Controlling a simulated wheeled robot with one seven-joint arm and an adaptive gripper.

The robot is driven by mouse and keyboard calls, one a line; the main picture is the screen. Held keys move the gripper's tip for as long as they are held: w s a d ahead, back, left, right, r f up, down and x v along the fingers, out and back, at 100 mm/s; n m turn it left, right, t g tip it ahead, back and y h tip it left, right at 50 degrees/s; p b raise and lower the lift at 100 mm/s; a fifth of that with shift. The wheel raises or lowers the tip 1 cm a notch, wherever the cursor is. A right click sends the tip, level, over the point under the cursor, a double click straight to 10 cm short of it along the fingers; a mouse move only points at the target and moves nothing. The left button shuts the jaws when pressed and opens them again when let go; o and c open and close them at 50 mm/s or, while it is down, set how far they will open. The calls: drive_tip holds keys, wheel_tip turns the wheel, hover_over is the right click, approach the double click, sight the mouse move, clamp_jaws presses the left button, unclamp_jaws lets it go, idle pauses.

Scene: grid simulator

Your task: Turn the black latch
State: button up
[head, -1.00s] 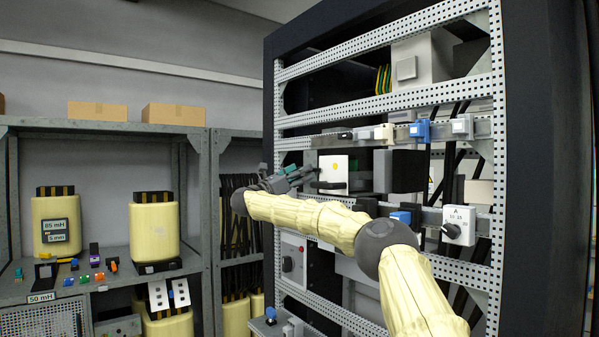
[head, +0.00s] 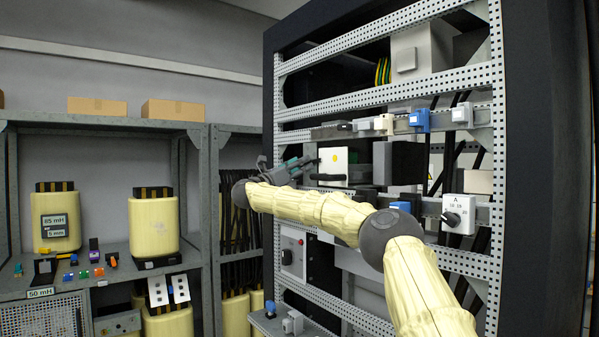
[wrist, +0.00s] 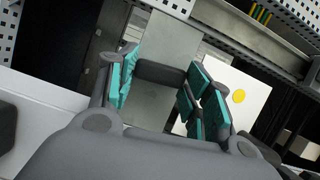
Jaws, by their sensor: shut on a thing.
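My gripper (head: 308,163) reaches the panel's left edge from the left. In the wrist view, my gripper's teal-padded fingers (wrist: 162,76) stand on either side of a dark rounded bar (wrist: 160,73), which appears to be the latch held between them. The white panel also shows at the right of the wrist view (wrist: 250,108). The exact contact is partly hidden by the fingers.
The open rack has perforated rails (head: 385,98). A rail above the panel carries a blue module (head: 421,120) and pale modules. A rotary switch (head: 459,219) is at lower right. My arm crosses in front of the lower rack. Shelves with yellow coils (head: 153,228) stand at left.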

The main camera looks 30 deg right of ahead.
drive_tip(key=shift+s+r+n+t+y, duration=0.2)
drive_tip(key=shift+n+t+y, duration=0.75)
drive_tip(key=shift+n, duration=2.45)
drive_tip(key=shift+s+r+n+t+y, duration=0.15)
drive_tip(key=shift+n+t+y, duration=0.8)
drive_tip(key=shift+n, duration=2.45)
drive_tip(key=shift+s+r+n+t+y, duration=0.15)
drive_tip(key=shift+n+t+y, duration=0.8)
drive_tip(key=shift+n, duration=2.45)
drive_tip(key=shift+w+f+y, duration=0.1)
drive_tip(key=shift+y, duration=0.15)
drive_tip(key=o, duration=1)
drive_tip(key=shift+w, duration=0.1)
